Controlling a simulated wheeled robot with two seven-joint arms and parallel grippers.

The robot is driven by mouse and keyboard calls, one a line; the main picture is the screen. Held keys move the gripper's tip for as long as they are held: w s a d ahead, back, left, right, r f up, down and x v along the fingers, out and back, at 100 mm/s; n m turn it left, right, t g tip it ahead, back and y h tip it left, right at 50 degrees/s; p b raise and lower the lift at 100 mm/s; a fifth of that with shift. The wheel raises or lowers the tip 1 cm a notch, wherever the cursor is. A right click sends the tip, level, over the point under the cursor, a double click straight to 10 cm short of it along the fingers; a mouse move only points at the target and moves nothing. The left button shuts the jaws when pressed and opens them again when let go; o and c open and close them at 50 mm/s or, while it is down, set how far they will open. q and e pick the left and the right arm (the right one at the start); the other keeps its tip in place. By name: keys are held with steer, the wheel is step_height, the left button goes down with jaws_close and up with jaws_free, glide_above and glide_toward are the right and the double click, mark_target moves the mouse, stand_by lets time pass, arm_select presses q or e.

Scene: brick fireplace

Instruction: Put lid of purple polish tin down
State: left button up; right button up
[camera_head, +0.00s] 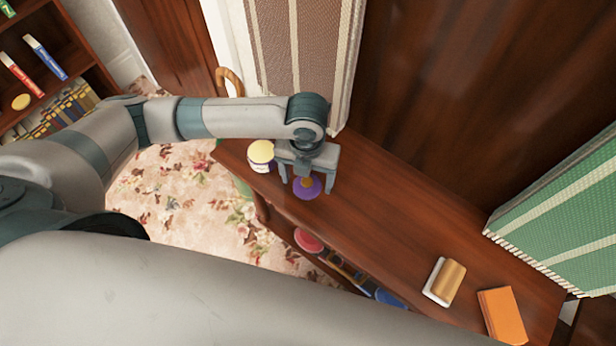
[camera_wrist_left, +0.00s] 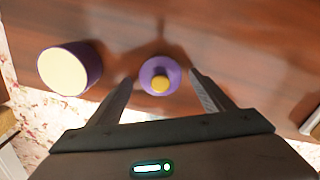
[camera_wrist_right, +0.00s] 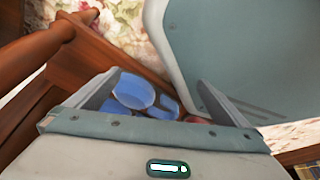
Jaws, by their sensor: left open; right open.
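The purple lid (camera_head: 307,190) with its yellow knob lies on the wooden table top, near the table's far left end. It also shows in the left wrist view (camera_wrist_left: 149,83). The purple polish tin (camera_head: 261,156), with a cream-coloured top, stands to the left of the lid, apart from it; the left wrist view shows the tin (camera_wrist_left: 68,69) too. My left gripper (camera_head: 308,184) is open, pointing down over the lid, with one finger on each side and gaps between. My right gripper (camera_wrist_right: 159,80) is open in the right wrist view, low beside the furniture, with no object gripped.
A tan-and-white block (camera_head: 446,281) and an orange block (camera_head: 502,314) lie at the table's right end. A lower shelf holds a red round thing (camera_head: 308,240) and blue items. The table's middle is clear.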

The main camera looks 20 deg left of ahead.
mark_target(308, 181)
arm_select(q)
steer(key=shift+r, duration=0.35)
step_height(308, 181, up, 11)
steer(key=b, duration=0.1)
steer(key=shift+r, duration=0.15)
arm_select(e)
steer(key=shift+t, duration=0.6)
steer(key=shift+w+a+r, duration=0.15)
steer(key=shift+w+a, duration=0.2)
steer(key=shift+w, duration=0.3)
steer(key=shift+w+a+r, duration=0.15)
steer(key=shift+w+a, duration=0.15)
steer(key=shift+w, duration=0.3)
steer(key=shift+w+a+r, duration=0.15)
steer(key=shift+w+a, duration=0.2)
steer(key=shift+w, duration=0.3)
steer(key=shift+s+f, duration=0.1)
steer(key=shift+s, duration=0.15)
